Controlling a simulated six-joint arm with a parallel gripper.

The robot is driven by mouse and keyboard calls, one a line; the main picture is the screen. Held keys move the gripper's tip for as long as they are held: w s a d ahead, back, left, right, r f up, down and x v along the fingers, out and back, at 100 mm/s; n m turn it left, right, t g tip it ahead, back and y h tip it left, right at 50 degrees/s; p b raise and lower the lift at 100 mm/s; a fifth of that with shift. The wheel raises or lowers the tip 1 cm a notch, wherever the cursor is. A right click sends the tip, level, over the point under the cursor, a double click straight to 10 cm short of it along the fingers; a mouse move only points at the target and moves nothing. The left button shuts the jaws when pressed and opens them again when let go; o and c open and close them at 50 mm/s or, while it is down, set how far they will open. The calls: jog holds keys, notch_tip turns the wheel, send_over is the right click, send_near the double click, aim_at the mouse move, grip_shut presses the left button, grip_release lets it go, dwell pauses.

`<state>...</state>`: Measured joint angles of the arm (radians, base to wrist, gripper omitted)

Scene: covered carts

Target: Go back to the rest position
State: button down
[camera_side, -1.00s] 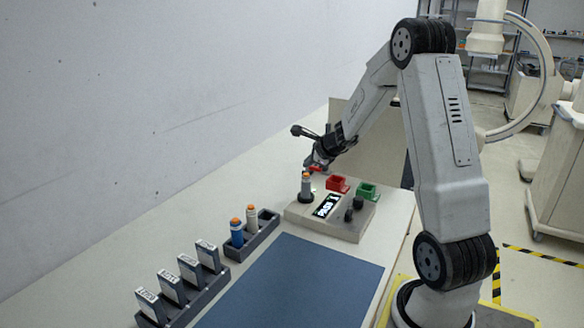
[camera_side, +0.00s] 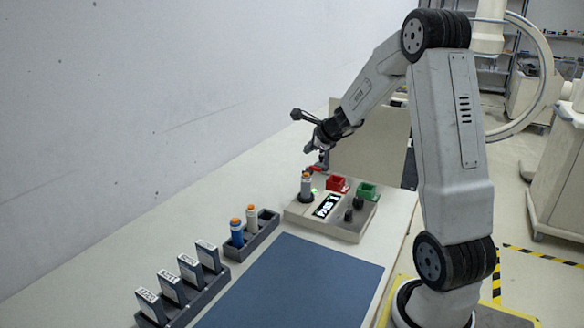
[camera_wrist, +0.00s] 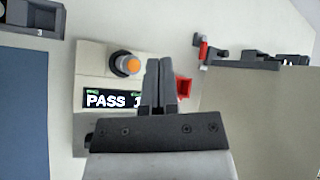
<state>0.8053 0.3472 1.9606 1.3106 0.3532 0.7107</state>
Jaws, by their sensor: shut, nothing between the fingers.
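My gripper (camera_side: 307,149) hangs above the back of the beige test station, shut and empty, with its fingers pointing down and left. In the wrist view, its fingers (camera_wrist: 160,64) are together beside the station's red bin. A grey vial with an orange cap (camera_side: 306,184) stands upright in the round socket on the station (camera_side: 334,226); its orange top also shows in the wrist view (camera_wrist: 129,64). My gripper is apart from it. The station's display (camera_wrist: 108,99) reads "PASS" and one partly hidden character.
A red bin (camera_side: 338,184) and a green bin (camera_side: 367,191) sit on the station. A rack (camera_side: 262,236) holds a blue and a pale vial. Another rack (camera_side: 195,296) holds several labelled dark modules. A blue mat (camera_side: 300,275) lies clear. A dark fixture with red (camera_wrist: 203,50) is behind.

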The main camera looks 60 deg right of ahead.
dwell(0.3)
jog(key=s+a+f+n+g+y, duration=0.1)
jog(key=a+f+n+g+y, duration=0.1)
jog(key=a+n, duration=0.65)
jog(key=s+a+f+n+g+y, duration=0.1)
jog(key=a+f+n, duration=0.35)
jog(key=a, duration=0.75)
jog(key=s+a+f+n+g, duration=0.1)
jog(key=s+a+n+g, duration=0.2)
jog(key=s+a+n, duration=0.7)
jog(key=a+n, duration=0.3)
jog(key=n, duration=0.4)
jog(key=shift+f+n, duration=0.3)
jog(key=shift+f, duration=0.05)
